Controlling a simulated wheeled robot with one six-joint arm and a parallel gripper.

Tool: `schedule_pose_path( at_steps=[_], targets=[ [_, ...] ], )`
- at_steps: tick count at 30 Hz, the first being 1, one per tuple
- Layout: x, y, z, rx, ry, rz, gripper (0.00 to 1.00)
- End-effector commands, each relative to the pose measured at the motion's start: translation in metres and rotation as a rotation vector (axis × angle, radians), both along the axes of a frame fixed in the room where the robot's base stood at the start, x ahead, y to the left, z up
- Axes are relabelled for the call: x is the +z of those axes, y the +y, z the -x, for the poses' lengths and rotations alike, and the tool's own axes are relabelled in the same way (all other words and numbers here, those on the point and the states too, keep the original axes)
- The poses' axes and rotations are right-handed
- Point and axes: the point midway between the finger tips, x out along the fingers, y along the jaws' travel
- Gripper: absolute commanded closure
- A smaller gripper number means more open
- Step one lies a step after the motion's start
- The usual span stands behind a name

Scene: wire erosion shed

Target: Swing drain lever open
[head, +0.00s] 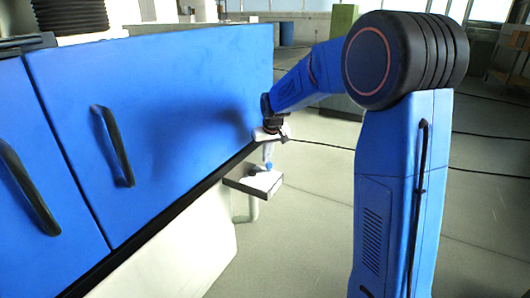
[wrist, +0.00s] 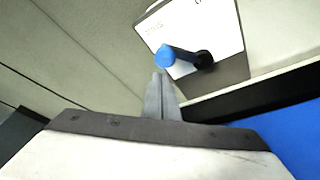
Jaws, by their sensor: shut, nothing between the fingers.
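The drain lever is a dark arm with a round blue knob (wrist: 165,57) at its left end and a black pivot at its right end in the wrist view. It is mounted on a white-faced box (wrist: 218,25) with dark sides. In the head view the box (head: 262,182) sticks out beside the blue cabinet, and the small blue lever (head: 269,170) shows on it. My gripper (wrist: 160,78) has its two grey fingers together and empty. The tips appear just below the knob in the wrist view; I cannot tell whether they touch it. The gripper (head: 268,160) is above the box in the head view.
The blue cabinet (head: 160,90), with black handles (head: 115,146), fills the left of the head view close to my arm. A pipe (head: 253,207) runs down below the box. Dark cables (head: 320,145) cross the pale floor (head: 300,215), which is otherwise open nearby.

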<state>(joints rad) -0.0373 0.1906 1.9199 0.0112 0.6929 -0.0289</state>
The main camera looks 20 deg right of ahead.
Motion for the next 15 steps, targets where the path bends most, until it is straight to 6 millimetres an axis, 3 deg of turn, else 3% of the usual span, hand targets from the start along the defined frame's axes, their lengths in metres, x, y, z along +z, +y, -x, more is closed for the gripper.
schedule_pose_path(
  at_steps=[15],
  targets=[
    [0.0001, -0.0006, 0.0096, 0.000, 0.000, 0.000, 1.00]
  ],
)
